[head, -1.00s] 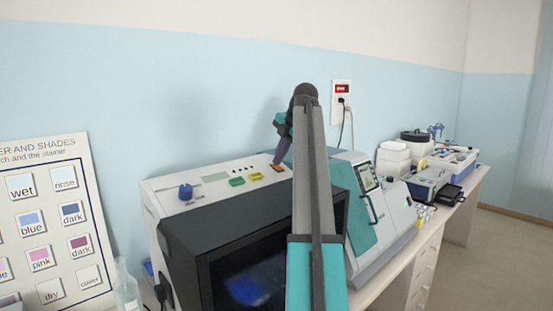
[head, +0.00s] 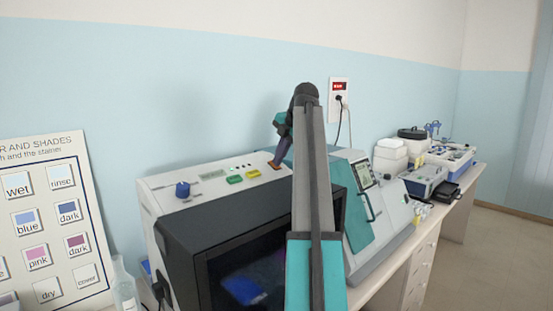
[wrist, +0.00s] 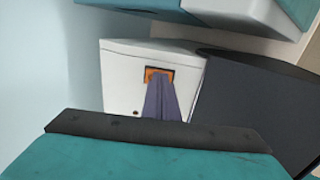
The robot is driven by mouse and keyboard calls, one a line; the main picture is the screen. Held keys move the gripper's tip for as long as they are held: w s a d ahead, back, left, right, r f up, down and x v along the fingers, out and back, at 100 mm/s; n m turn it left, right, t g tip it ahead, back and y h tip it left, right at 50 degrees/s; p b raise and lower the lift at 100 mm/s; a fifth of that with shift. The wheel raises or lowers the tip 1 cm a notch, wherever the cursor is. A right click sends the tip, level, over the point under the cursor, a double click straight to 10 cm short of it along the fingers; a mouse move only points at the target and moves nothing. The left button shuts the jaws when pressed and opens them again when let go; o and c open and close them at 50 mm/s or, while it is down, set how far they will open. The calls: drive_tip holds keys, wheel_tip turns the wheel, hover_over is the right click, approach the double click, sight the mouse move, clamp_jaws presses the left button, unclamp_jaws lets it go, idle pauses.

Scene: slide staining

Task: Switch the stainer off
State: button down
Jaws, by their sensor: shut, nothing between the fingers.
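The stainer (head: 155,190) is a white machine with a sloped top panel and a dark front hood, in the middle of the head view. Its panel bears a blue knob (head: 183,189), a small display (head: 212,175), a green button (head: 235,179), a yellow button (head: 253,174) and, at the right end, an orange switch (wrist: 149,70) in a dark frame. My gripper (head: 273,163) is shut and empty, its fingertips at the orange switch. In the wrist view the purple fingers (wrist: 158,80) overlap the switch and hide its lower part. I cannot tell whether they press it.
A teal-and-white machine (head: 395,215) stands right of the stainer on the bench. A wall socket with a red label (head: 339,87) and plugs is behind. A shade chart (head: 40,215) and a clear bottle (head: 124,285) stand at the left. My arm hides the panel's right edge.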

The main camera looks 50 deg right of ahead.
drive_tip(key=shift+s+r, duration=0.25)
drive_tip(key=shift+r, duration=0.35)
drive_tip(key=v, duration=1.2)
drive_tip(key=shift+s+r, duration=0.25)
drive_tip(key=shift+s, duration=0.05)
